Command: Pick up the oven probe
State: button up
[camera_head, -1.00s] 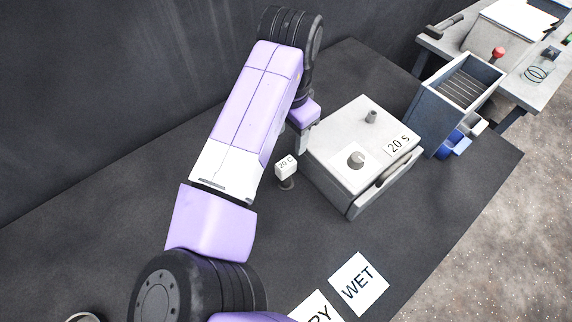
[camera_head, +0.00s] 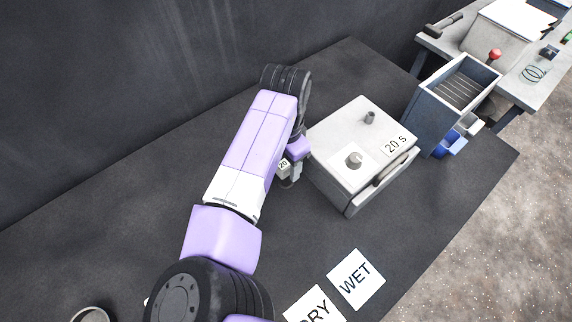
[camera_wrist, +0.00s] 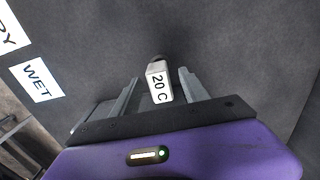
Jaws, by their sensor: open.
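The oven probe (camera_wrist: 158,82) is a small white block marked "20 C" on a dark round foot. In the wrist view it sits between the two grey fingers of my gripper (camera_wrist: 158,90), which are open on either side of it. I see no clear contact. In the head view the probe (camera_head: 284,165) is mostly hidden behind my arm and gripper (camera_head: 291,178), just left of the white oven box (camera_head: 350,130) labelled "20 S".
White cards marked "WET" (camera_head: 356,279) and "DRY" (camera_head: 315,308) lie at the front of the dark table. A blue-grey screen unit (camera_head: 455,95) stands right of the oven box. The oven box is close to my gripper's right side. A round container (camera_head: 90,315) is at bottom left.

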jog(key=shift+c, duration=0.2)
grip_shut()
